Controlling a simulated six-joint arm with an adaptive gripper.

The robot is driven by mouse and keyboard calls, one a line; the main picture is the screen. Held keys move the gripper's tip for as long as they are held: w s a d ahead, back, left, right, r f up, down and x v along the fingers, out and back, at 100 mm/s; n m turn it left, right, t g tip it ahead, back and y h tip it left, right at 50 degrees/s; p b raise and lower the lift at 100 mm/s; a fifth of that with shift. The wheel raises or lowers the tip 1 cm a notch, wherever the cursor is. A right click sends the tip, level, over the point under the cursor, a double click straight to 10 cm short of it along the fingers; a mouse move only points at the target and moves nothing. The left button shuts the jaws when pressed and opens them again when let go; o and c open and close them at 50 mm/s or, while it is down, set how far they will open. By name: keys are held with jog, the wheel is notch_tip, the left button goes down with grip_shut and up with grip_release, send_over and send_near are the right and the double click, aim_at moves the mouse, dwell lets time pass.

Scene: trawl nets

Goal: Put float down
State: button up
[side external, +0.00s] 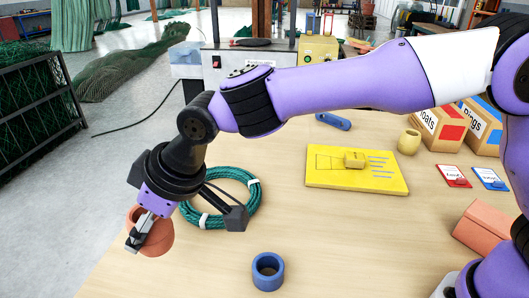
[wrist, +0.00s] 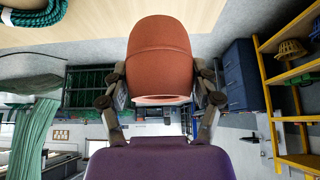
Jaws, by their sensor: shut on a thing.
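An orange-red float (side external: 158,237) with a rounded body is in my gripper (side external: 140,232), near the left edge of the wooden table. In the wrist view the float (wrist: 161,50) sits between the two fingers, its flat open end towards the camera. The fingers press on its sides. Part of the float is hidden behind the gripper in the side view. I cannot tell whether it touches the table.
A green rope coil (side external: 252,208) lies just right of the gripper. A blue ring (side external: 267,272) stands at the front. A yellow board (side external: 325,178), a yellow float (side external: 409,141), cardboard boxes (side external: 436,132) and an orange block (side external: 487,228) are further right. The front middle has free room.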

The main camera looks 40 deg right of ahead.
jog(key=s+d, duration=0.3)
jog(key=d, duration=0.6)
jog(key=s+d, duration=0.3)
jog(key=d, duration=0.6)
jog(key=w+d+f, duration=0.4)
jog(key=d, duration=0.1)
jog(key=w+d+f, duration=0.2)
jog(key=d, duration=0.1)
jog(key=shift+w+d, duration=0.15)
jog(key=shift+w, duration=0.1)
jog(key=shift+w+d+f, duration=0.15)
jog(key=shift+w+d, duration=0.05)
jog(key=shift+f, duration=2)
jog(key=shift+f, duration=0.1)
jog(key=o, duration=1.1)
jog(key=shift+o, duration=0.2)
